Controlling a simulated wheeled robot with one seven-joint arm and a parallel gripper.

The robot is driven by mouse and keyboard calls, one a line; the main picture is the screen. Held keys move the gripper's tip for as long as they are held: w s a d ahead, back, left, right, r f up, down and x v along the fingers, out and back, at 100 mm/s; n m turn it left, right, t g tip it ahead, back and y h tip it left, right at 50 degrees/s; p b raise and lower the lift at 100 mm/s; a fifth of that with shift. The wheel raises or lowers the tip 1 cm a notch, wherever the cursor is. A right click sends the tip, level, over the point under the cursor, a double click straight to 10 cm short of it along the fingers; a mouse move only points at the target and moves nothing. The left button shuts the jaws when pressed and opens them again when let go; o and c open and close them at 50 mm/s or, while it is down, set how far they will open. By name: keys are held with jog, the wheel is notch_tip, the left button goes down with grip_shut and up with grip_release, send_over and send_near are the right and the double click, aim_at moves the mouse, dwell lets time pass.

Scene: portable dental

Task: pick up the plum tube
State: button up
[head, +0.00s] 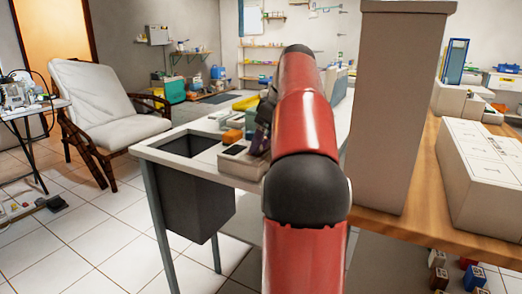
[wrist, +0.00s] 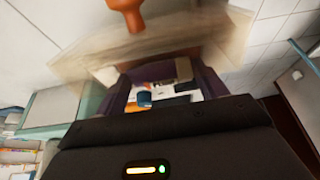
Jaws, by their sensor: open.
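I cannot make out the plum tube for certain in either view. My gripper (wrist: 163,88) shows in the wrist view as two dark purple fingers, spread apart with a gap between them. Through the gap I see a small blue item (wrist: 145,98) and several pale, dark and orange shapes farther off, too small to name. No object is visibly held. In the head view my red arm hides most of the gripper; a dark purple part of it (head: 262,122) shows left of the arm, over the white table (head: 172,157).
An orange item (head: 232,136) and several small boxes lie on the white table, beside an opening with a dark bin (head: 190,205). A tall grey column-like block (head: 398,110) and a white drawer box (head: 485,175) stand on the wooden counter at right. A cushioned chair (head: 95,105) is at left.

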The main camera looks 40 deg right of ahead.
jog(key=shift+c, duration=0.4)
jog(key=c, duration=0.6)
